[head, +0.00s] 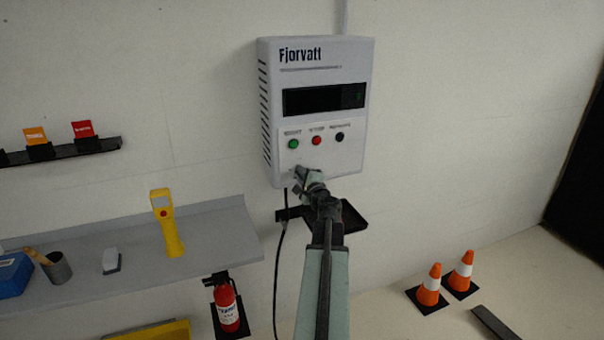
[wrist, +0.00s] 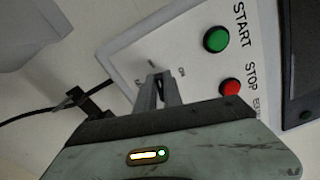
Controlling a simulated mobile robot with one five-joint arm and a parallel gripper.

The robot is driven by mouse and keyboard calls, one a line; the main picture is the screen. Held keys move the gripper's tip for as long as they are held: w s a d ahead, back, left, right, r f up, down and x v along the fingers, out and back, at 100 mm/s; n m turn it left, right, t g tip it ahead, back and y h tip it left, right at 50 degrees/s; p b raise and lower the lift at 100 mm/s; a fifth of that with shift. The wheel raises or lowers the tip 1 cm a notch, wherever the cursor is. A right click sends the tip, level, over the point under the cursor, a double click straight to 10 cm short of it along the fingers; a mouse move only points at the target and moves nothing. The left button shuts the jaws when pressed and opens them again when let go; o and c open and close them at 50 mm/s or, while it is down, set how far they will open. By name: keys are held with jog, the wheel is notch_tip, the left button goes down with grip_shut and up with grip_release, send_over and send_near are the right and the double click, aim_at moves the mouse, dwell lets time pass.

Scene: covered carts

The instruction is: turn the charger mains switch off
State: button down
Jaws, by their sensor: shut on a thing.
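The charger (head: 318,68) is a pale grey wall box marked Fjorvatt, with a dark display. A green START button (head: 293,144) and a red STOP button (head: 317,141) sit below the display, with a dark button to their right. Both also show in the wrist view, green (wrist: 216,39) and red (wrist: 230,88). My gripper (head: 306,176) is at the panel's lower left, below the buttons. In the wrist view my gripper (wrist: 159,82) is shut on the mains switch, among small printed marks. The fingers hide most of the switch, and I cannot tell its position.
A black cable (head: 278,265) hangs below the charger. A grey shelf (head: 215,225) at left holds a yellow handheld device (head: 167,225). A fire extinguisher (head: 226,305) stands below it. Two orange cones (head: 430,284) are on the floor at right.

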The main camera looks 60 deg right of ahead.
jog(key=shift+a+f+n, duration=0.1)
jog(key=shift+f+n, duration=0.15)
jog(key=shift+n, duration=1.15)
jog(key=c, duration=1.5)
grip_release()
jog(key=shift+s, duration=0.15)
jog(key=v, duration=0.7)
jog(key=shift+s+a, duration=0.2)
jog(key=shift+a, duration=0.05)
